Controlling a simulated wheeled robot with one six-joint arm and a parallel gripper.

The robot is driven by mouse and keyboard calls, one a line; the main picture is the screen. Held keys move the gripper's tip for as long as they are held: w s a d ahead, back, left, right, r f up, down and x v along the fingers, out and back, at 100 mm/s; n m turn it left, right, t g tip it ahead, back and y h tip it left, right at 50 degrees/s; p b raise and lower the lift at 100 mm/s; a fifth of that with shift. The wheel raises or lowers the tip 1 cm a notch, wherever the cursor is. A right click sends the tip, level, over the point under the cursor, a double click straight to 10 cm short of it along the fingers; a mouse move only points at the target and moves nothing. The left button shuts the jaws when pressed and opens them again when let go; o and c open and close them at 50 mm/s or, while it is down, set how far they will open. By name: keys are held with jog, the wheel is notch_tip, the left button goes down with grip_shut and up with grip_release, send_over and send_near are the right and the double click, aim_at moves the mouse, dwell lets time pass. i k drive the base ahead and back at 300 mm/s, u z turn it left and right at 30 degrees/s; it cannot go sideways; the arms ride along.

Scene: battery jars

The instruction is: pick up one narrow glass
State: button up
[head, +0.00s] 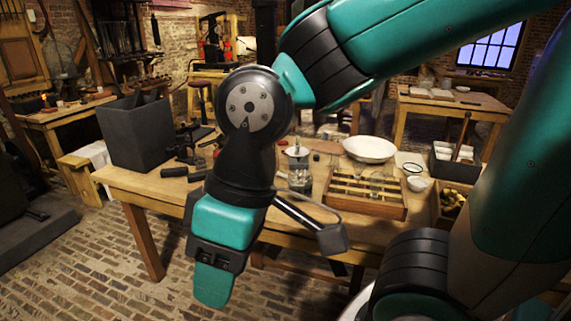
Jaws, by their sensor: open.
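Several small clear glasses (376,184) show faintly in or on a slatted wooden tray (378,209) at the right of the workbench. They are too small to tell apart well or to see how narrow each one is. A clear glass jar (299,170) stands left of the tray, partly behind my arm. My gripper (214,286) hangs pointing down in front of the bench's near edge, left of the tray and well apart from the glasses. It is open, with nothing seen in it; one finger largely hides the other.
The wooden workbench (150,186) also bears a dark grey bin (135,133) at left, a white bowl (370,149) behind the tray, a small white bowl (417,184) and a grey box (452,163) at right. My arm hides the bench's middle. Brick floor lies in front.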

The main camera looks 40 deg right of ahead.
aim_at(334, 163)
jog(key=u, duration=0.25)
jog(key=i, duration=1.5)
jog(key=z, duration=1.15)
jog(key=i, duration=0.7)
jog(key=z, duration=0.75)
